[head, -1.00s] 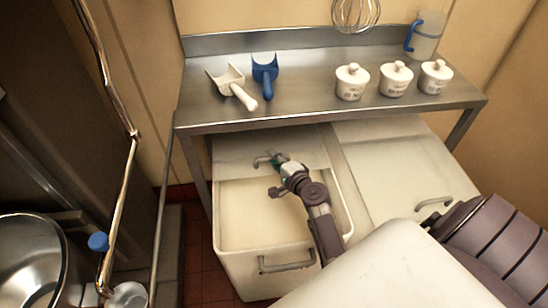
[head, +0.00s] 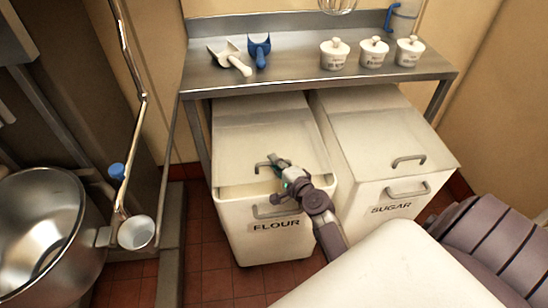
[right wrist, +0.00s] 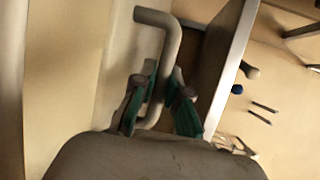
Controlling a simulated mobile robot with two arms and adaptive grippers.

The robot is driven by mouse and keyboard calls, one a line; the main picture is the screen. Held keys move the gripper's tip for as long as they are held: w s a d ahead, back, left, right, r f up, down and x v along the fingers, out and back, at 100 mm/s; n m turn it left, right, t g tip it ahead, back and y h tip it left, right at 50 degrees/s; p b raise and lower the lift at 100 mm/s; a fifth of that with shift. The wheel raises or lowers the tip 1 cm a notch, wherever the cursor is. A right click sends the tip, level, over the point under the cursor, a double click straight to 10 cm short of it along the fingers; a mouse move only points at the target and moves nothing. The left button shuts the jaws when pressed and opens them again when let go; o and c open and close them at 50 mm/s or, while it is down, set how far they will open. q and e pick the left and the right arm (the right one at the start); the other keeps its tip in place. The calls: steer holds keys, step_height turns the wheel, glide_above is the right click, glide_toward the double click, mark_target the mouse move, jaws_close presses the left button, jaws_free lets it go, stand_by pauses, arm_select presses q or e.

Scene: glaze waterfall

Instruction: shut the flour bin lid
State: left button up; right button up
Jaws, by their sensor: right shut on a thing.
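The flour bin (head: 262,220) is a cream bin with a FLOUR label, standing under the steel table. Its flat lid (head: 270,135) covers most of the top, leaving a narrow strip of flour (head: 236,190) showing along the front. My right gripper (head: 275,165) is at the lid's metal handle (head: 261,167). In the right wrist view, the green-padded fingers (right wrist: 160,105) are shut around the bent handle bar (right wrist: 166,45). My right arm hides part of the bin's front right corner. My left gripper is not in view.
The closed sugar bin (head: 385,150) stands close on the right. The steel table (head: 290,75) above holds a white scoop (head: 230,60), a blue scoop (head: 260,50) and lidded pots (head: 335,53). A steel mixing bowl (head: 40,230) is at the left.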

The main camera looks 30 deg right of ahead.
steer(key=s, duration=0.1)
steer(key=s+a, duration=0.1)
steer(key=shift+s+a, duration=0.1)
steer(key=shift+s, duration=0.25)
steer(key=shift+s+a, duration=0.45)
steer(key=shift+s, duration=0.4)
steer(key=shift+f, duration=0.1)
steer(key=o, duration=0.4)
steer(key=shift+s, duration=0.1)
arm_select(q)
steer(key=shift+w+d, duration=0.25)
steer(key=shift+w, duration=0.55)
arm_select(e)
steer(key=shift+o, duration=0.3)
